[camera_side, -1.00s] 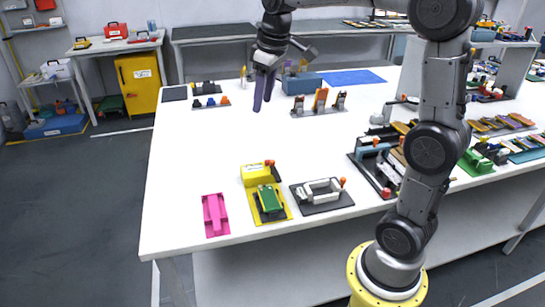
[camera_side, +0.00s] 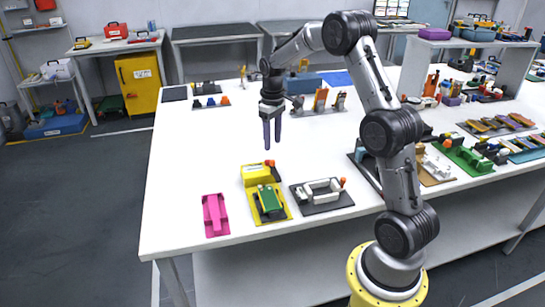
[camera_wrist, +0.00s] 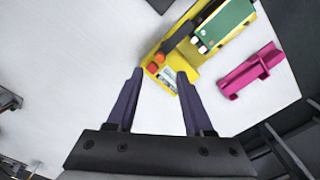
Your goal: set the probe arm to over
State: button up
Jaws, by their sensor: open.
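The yellow tester (camera_side: 257,175) stands near the front of the white table, with a green block (camera_side: 268,199) on its yellow base plate. A dark bar (camera_wrist: 178,37), which looks like the probe arm, lies along the tester beside the green block in the wrist view. Orange-red knobs (camera_wrist: 158,58) sit by the tester's small display; one shows on the side view too (camera_side: 270,163). My gripper (camera_side: 272,146) is open and empty, fingers down, above and behind the tester. In the wrist view its fingertips (camera_wrist: 160,74) are spread just short of the tester's display end.
A pink fixture (camera_side: 215,214) lies left of the tester. A dark plate with a white frame and red knob (camera_side: 321,193) lies close on its right. Orange clamps (camera_side: 320,100) and a blue bin (camera_side: 305,84) stand farther back. The table's middle left is clear.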

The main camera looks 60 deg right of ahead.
aim_at(272, 160)
notch_tip(272, 160, down, 7)
jog(key=shift+r, duration=0.1)
dwell(0.3)
grip_shut()
dwell(1.3)
